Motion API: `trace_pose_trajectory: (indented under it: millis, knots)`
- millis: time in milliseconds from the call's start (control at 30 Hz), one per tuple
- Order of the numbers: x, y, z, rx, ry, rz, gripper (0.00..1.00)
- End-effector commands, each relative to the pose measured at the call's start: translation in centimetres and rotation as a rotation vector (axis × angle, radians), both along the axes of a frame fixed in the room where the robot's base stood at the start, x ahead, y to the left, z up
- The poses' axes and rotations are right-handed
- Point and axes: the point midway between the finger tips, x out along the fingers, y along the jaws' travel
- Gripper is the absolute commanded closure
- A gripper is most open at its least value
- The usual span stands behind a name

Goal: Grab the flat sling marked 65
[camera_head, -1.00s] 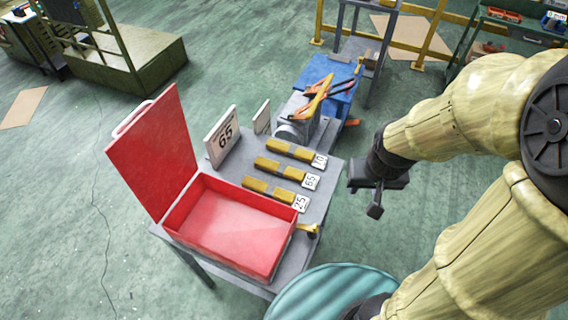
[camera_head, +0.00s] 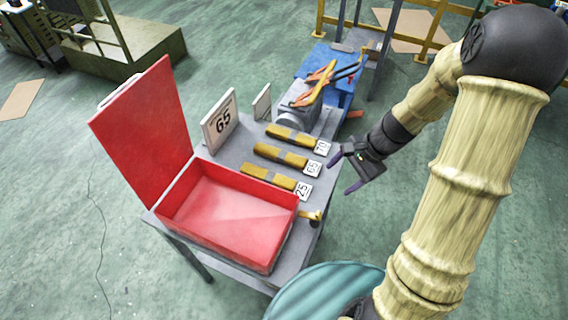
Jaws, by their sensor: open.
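My gripper (camera_head: 342,174) is open and empty. It is in the air to the right of the 65 tag, apart from the slings, with its fingers pointing left toward them.
An open red box (camera_head: 222,222) with its lid raised stands at the table's front left. A sign reading 65 (camera_head: 220,122) and a smaller panel (camera_head: 262,103) stand behind the slings. A grey machine with orange-handled tools (camera_head: 312,88) is at the back. A teal drum (camera_head: 325,292) stands in front.

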Motion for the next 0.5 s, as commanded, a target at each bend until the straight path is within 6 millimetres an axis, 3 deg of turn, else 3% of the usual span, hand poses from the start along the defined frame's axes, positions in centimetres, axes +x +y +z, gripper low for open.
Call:
trace_pose_trajectory:
  millis: [33, 200, 333, 500]
  knots:
    - [1.2, 0.2, -2.5, 0.070, 0.048, -0.091, 0.35]
    - [5.7, 0.9, -7.0, 0.322, 0.186, -0.391, 0.35]
    - [9.4, 0.6, -9.7, 0.527, 0.276, -0.606, 0.35]
    - [12.8, -0.5, -11.3, 0.711, 0.343, -0.784, 0.35]
